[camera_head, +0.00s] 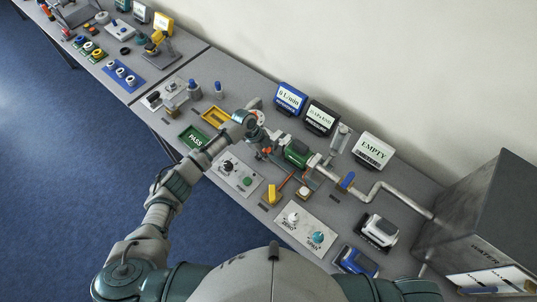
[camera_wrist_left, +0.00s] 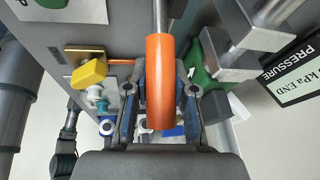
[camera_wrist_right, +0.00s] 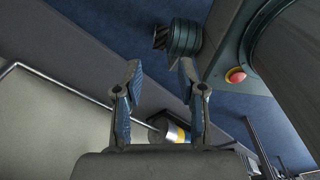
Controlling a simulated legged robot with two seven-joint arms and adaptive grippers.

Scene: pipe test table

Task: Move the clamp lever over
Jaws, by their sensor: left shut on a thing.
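The clamp lever has an orange grip (camera_wrist_left: 160,85) on a metal rod, seen upright in the middle of the left wrist view. My left gripper (camera_wrist_left: 160,98) has one finger on each side of the orange grip and is shut on it. In the head view my left gripper (camera_head: 262,136) is at the pipe rig, just left of the green pipe part (camera_head: 297,152), and hides much of the lever. My right gripper (camera_wrist_right: 160,80) shows only in the right wrist view; its fingers are apart with nothing between them.
Display boxes, including one reading EMPTY (camera_head: 373,150), stand behind the pipe. A green PASS tray (camera_head: 195,138) and a yellow tray (camera_head: 215,116) lie to the left. A knob panel (camera_head: 306,228) is in front. A grey tank (camera_head: 490,215) stands at right.

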